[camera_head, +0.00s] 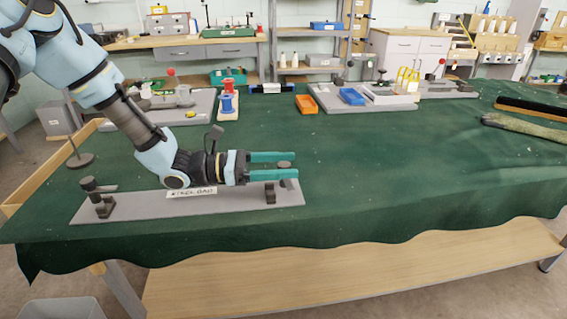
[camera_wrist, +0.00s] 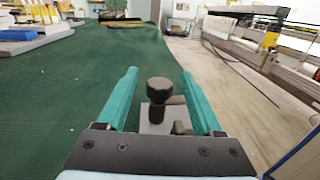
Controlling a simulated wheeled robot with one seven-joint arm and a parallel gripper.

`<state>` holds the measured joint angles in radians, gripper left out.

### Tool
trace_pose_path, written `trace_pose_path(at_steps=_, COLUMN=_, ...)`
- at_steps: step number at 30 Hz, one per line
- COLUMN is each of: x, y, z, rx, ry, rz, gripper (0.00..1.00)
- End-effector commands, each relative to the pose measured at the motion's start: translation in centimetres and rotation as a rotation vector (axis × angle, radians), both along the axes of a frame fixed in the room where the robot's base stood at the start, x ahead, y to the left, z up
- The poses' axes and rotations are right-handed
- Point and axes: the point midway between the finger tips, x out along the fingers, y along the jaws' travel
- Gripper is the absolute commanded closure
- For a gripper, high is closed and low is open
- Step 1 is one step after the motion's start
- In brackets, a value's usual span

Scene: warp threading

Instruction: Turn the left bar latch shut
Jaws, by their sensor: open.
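A long grey plate (camera_head: 150,207) lies on the green-covered table, with a white label (camera_head: 191,192) on it. A dark latch with a round knob (camera_head: 98,196) stands at the plate's left end in the head view. A second dark latch (camera_head: 271,193) stands at its right end. My gripper (camera_head: 296,165) is open at this right-end latch, its teal fingers level and pointing right. In the wrist view the dark knob (camera_wrist: 158,90) on its post stands between the two open fingers, with gaps on both sides. I cannot tell which latch is the left one.
Other grey boards lie at the back of the table, with red and blue spools (camera_head: 227,103), an orange tray (camera_head: 306,104) and a blue tray (camera_head: 351,96). A dark rod on a stand (camera_head: 78,160) is left of my arm. The cloth right of the plate is clear.

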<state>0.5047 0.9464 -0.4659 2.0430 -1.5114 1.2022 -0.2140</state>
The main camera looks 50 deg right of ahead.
Motion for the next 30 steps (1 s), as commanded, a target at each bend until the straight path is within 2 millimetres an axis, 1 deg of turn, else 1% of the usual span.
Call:
trace_pose_path(at_steps=8, x=-0.12, y=-0.12, z=-0.02, rx=0.0, ry=0.0, rz=0.0, gripper=0.32)
trace_pose_path(at_steps=26, x=-0.11, y=-0.09, z=-0.02, rx=0.001, ry=0.001, rz=-0.001, gripper=0.99)
trace_pose_path(at_steps=30, x=-0.12, y=-0.08, z=-0.02, rx=0.001, ry=0.001, rz=-0.001, gripper=1.0)
